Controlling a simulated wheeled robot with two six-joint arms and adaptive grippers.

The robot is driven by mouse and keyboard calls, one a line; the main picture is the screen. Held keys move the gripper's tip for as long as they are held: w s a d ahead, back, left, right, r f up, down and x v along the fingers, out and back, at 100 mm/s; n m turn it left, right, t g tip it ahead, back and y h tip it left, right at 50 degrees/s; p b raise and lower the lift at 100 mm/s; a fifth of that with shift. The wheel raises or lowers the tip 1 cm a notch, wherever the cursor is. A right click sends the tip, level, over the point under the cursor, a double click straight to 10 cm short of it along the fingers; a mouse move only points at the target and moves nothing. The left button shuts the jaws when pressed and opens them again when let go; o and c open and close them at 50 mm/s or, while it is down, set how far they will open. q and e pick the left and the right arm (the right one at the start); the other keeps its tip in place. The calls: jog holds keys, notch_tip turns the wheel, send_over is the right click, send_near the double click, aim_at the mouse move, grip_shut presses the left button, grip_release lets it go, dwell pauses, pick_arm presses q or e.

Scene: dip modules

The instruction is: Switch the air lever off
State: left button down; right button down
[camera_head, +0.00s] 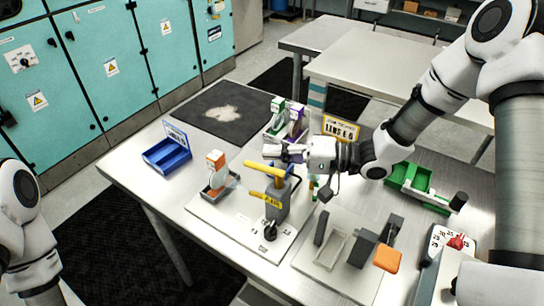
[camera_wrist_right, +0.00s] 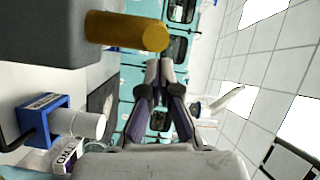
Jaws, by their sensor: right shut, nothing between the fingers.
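The air lever (camera_head: 262,169) is a yellow bar on top of a grey block (camera_head: 277,197) with a yellow AIR label, standing on a light plate on the table. The bar lies roughly sideways and points left. In the right wrist view the yellow lever end (camera_wrist_right: 128,31) sticks out of the grey block, just left of my fingertips. My right gripper (camera_head: 277,150) is shut and empty beside the lever, near its far side. It also shows in the right wrist view (camera_wrist_right: 160,70); I see no clear contact. My left gripper is outside the view; only my left arm shows.
An orange-topped device (camera_head: 215,160) stands left of the lever block. A blue bin (camera_head: 167,155) is further left. A green tray (camera_head: 418,180) and a fixture with an orange pad (camera_head: 387,258) are to the right.

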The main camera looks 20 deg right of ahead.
jog(key=shift+s+a+f, duration=0.15)
jog(key=shift+s+a, duration=0.3)
jog(key=shift+s, duration=0.3)
jog(key=shift+a+n+g+p, duration=0.1)
jog(key=shift+n+g+p, duration=0.25)
jog(key=shift+n+g, duration=0.05)
